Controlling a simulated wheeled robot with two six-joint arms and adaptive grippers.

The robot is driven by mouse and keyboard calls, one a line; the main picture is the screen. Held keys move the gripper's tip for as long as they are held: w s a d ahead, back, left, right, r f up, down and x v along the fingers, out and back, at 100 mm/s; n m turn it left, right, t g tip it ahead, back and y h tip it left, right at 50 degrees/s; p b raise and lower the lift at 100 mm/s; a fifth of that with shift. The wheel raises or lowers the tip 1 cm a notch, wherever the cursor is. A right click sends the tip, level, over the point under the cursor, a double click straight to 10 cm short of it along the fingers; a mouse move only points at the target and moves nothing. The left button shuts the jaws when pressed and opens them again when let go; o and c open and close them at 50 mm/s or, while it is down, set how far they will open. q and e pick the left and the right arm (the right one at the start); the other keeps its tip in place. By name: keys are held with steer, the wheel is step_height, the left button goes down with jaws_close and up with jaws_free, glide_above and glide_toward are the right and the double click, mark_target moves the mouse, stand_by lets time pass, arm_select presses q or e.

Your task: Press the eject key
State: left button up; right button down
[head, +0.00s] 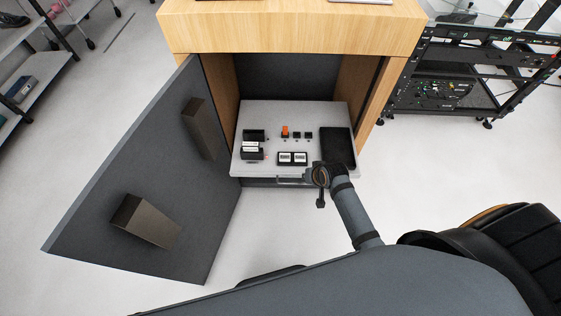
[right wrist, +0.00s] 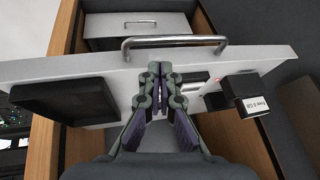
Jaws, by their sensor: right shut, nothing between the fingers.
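A light grey drawer panel (head: 310,110) is pulled out of the wooden cabinet. On it stand an orange key (head: 285,131) and two small black keys (head: 302,135). Which one is the eject key I cannot tell, as no key label is readable. My right gripper (head: 318,176) is over the panel's front edge, near the bar handle (head: 290,181). In the right wrist view the gripper (right wrist: 158,72) is shut and empty, its fingertips close to the handle (right wrist: 174,42) in the picture. The gripper hides part of the panel there. My left gripper is not in view.
A black pad (head: 338,146) and two white-faced displays (head: 292,158) share the panel with black boxes (head: 251,154); one label reads "Free 0 GB". The open dark door (head: 160,180) stands left. A black rack (head: 450,75) is at right. Floor is free in front.

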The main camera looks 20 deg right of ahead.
steer(key=shift+m+t+y, duration=0.4)
steer(key=shift+m+t, duration=0.3)
steer(key=shift+t, duration=0.2)
steer(key=w+r, duration=0.1)
steer(key=w, duration=0.1)
steer(key=w+a+r, duration=0.1)
steer(key=w+r, duration=0.1)
steer(key=w+a+r, duration=0.1)
steer(key=w, duration=0.1)
steer(key=shift+w+r, duration=0.15)
steer(key=shift+r, duration=0.05)
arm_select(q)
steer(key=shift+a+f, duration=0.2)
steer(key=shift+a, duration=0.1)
arm_select(e)
steer(key=w+a+r+m+t+y, duration=0.1)
steer(key=w+a+r, duration=0.1)
steer(key=w+r, duration=0.3)
steer(key=shift+a+r, duration=0.15)
steer(key=shift+a, duration=0.1)
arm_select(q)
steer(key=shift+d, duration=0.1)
arm_select(e)
steer(key=shift+s, duration=0.1)
arm_select(q)
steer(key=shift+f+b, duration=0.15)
steer(key=shift+b, duration=0.15)
